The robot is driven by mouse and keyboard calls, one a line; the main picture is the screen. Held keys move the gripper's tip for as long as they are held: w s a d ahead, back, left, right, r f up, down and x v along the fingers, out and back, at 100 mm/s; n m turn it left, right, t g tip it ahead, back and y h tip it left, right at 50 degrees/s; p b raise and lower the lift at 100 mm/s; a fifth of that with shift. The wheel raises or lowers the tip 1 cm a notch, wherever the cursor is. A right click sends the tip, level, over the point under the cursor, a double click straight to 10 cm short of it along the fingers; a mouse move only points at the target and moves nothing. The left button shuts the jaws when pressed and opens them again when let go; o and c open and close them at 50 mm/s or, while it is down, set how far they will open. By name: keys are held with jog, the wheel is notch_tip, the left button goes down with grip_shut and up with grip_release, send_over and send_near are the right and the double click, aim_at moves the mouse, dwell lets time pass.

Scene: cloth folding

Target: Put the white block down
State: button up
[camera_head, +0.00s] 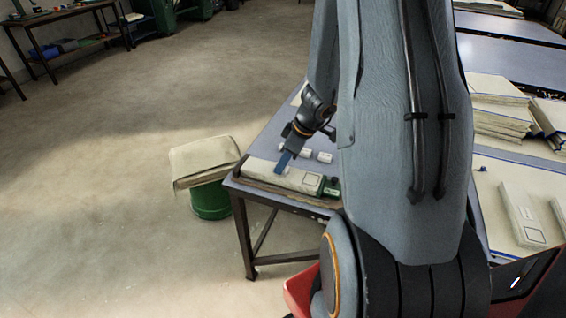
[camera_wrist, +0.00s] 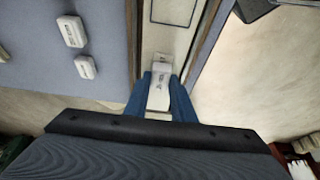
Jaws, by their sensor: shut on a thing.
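My gripper (camera_head: 283,163) has blue fingers, which also show in the wrist view (camera_wrist: 161,86). They are shut on a white block (camera_wrist: 159,94) with small dark print. The fingers hide this block in the head view. The gripper points down over a long cream cloth (camera_head: 265,170), folded along the near edge of the table; it also shows in the wrist view (camera_wrist: 162,42). I cannot tell whether the block touches the cloth. Two other white blocks lie on the blue-grey tabletop, one (camera_head: 305,152) beside the other (camera_head: 324,157); both show in the wrist view (camera_wrist: 72,31) (camera_wrist: 85,67).
The cloth carries a dark rectangular outline (camera_head: 311,179), with a green object (camera_head: 332,188) at its right end. A green bin (camera_head: 211,201) with draped cloth (camera_head: 203,160) stands left of the table. Stacked cloths (camera_head: 497,105) lie on the right. Floor at left is open.

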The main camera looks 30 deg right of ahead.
jog(key=shift+f, duration=0.1)
jog(key=o, duration=1)
jog(key=shift+d+r, duration=0.15)
jog(key=shift+r, duration=0.35)
jog(key=v, duration=1.1)
jog(key=shift+s+a+r+m+g+h+b, duration=0.15)
jog(key=shift+s+a+m+g+h, duration=0.35)
jog(key=shift+s+a+m, duration=1.85)
jog(key=shift+s+a+r+m+g+h+b, duration=0.15)
jog(key=shift+s+a+g+h, duration=0.35)
jog(key=shift+s+a, duration=2.2)
jog(key=shift+s+a+m+g+h+b, duration=0.1)
jog(key=shift+s+a+m+g+h, duration=0.65)
jog(key=shift+a, duration=3.45)
jog(key=shift+m+t+y, duration=0.25)
jog(key=shift+m+y, duration=0.1)
jog(key=shift+m, duration=0.2)
